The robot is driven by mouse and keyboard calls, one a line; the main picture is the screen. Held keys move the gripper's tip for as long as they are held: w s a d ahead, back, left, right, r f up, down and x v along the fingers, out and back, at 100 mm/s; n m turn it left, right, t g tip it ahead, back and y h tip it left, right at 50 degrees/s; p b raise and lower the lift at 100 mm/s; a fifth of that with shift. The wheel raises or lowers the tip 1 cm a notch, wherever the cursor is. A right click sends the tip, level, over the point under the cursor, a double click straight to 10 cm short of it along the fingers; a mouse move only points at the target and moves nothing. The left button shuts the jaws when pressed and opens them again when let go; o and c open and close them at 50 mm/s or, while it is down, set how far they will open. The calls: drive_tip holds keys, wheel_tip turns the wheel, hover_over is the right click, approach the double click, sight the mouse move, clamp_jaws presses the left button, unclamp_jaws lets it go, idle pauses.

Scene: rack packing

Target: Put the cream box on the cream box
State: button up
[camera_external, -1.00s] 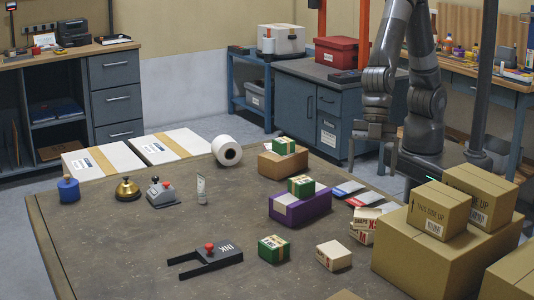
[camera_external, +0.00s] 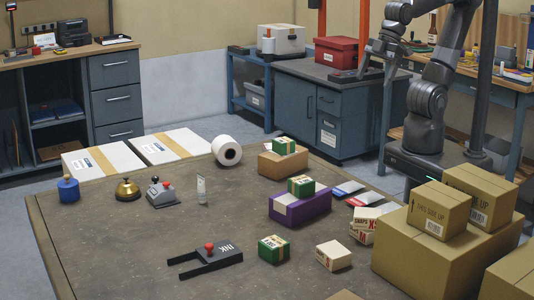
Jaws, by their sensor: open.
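A cream box (camera_external: 334,256) with small dark print stands alone at the front right of the table. Two more cream boxes with red lettering are stacked to its right: an upper cream box (camera_external: 367,216) rests on a lower cream box (camera_external: 362,236), slightly askew. The stack is beside the large cardboard carton, which may hide part of it. My gripper (camera_external: 374,72) is open and empty, raised high behind the table, well away from all the cream boxes.
A green box (camera_external: 273,249) stands left of the lone cream box. A purple box (camera_external: 300,208) and a brown box (camera_external: 282,163) each carry a green box. A large carton (camera_external: 425,260) bears smaller cartons.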

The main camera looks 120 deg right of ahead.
drive_tip(key=shift+m, duration=0.7)
drive_tip(key=s, duration=0.1)
drive_tip(key=s+d, duration=0.1)
drive_tip(key=s, duration=0.1)
drive_tip(key=s+d, duration=0.1)
drive_tip(key=shift+s+d, duration=0.15)
drive_tip(key=shift+s, duration=0.25)
